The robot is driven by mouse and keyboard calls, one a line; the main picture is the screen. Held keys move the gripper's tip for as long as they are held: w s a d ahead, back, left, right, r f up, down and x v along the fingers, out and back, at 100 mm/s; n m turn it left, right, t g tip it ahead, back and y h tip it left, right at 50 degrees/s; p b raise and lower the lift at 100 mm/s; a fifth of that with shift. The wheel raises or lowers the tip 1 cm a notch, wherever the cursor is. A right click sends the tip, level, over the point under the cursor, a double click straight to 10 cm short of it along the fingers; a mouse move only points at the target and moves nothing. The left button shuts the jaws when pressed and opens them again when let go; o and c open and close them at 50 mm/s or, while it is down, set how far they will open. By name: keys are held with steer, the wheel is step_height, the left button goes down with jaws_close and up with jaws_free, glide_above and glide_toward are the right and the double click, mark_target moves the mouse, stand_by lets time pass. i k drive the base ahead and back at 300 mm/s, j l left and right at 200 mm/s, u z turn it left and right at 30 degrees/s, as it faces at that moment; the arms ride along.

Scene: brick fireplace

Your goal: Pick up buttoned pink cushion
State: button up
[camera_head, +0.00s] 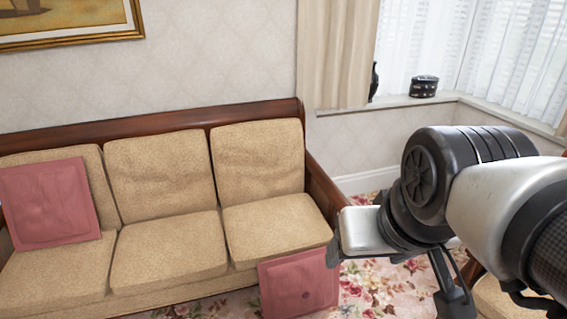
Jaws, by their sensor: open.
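A pink cushion with a dark button in its middle (300,286) is at the bottom centre, in front of the sofa's right end. Its lower edge is near the frame edge. A second pink cushion (48,203) leans on the sofa's left backrest; no button is clear on it. My gripper (340,252) is open at the upper right corner of the buttoned cushion. A dark fingertip overlaps or lies right beside that corner; I cannot tell whether it touches.
The tan sofa (168,243) with a wooden frame fills the left and middle. A floral rug (378,292) covers the floor. A dark box (424,87) stands on the window sill. Another tan seat (497,300) shows at bottom right.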

mark_target(292, 286)
steer(key=i+l+u, duration=0.25)
steer(key=i, duration=0.4)
steer(key=i+l+u, duration=0.25)
steer(key=i+l, duration=0.3)
steer(key=i, duration=0.1)
